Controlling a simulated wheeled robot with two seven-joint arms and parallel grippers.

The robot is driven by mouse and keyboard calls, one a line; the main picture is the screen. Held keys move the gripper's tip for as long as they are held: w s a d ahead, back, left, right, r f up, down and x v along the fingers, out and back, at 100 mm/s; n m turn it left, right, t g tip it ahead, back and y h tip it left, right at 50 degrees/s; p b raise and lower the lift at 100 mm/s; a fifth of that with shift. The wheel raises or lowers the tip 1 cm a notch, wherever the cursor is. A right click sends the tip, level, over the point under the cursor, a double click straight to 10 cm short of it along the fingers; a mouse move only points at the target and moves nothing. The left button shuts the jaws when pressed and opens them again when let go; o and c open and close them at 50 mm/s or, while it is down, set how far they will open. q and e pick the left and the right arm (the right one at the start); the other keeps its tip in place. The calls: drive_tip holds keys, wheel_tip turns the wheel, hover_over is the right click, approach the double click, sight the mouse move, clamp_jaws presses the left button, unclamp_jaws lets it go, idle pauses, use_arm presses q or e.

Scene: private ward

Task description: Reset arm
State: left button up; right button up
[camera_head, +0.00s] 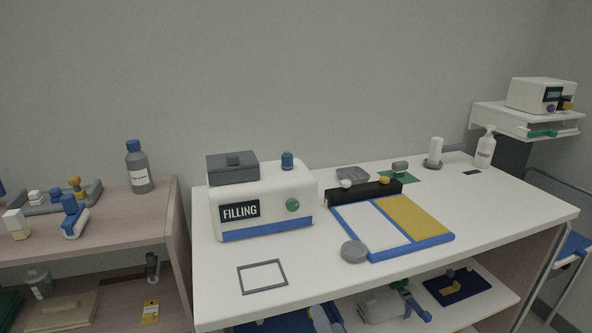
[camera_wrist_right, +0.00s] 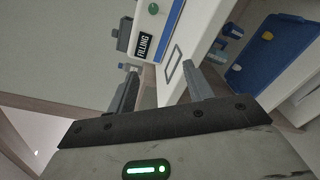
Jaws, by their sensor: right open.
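My right gripper (camera_wrist_right: 156,72) shows in the right wrist view, with its two fingers spread apart and nothing between them. Beyond the fingers are the white FILLING machine (camera_wrist_right: 148,38) and the white table top. In the head view the FILLING machine (camera_head: 262,204) stands at the left of the white table (camera_head: 330,282). I cannot make out either gripper clearly in the head view, and my left gripper shows in neither view.
A blue-edged board (camera_head: 410,245) with white and yellow halves lies on the table, a grey round lid (camera_head: 354,251) at its edge. A grey frame outline (camera_head: 262,277) lies in front of the machine. A wooden shelf (camera_head: 110,230) with a bottle (camera_head: 139,168) stands left.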

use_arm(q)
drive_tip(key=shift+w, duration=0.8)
use_arm(e)
drive_tip(key=s+d+f+m+g+h, duration=0.1)
drive_tip(key=s+d+f+m+g, duration=0.2)
drive_tip(key=f+m, duration=0.6)
drive_tip(key=s+d+f+m+g+h, duration=0.1)
drive_tip(key=s+d+f+m+g, duration=0.2)
drive_tip(key=m, duration=1.3)
drive_tip(key=s+d+f, duration=0.3)
drive_tip(key=s+f, duration=0.1)
drive_tip(key=f, duration=0.2)
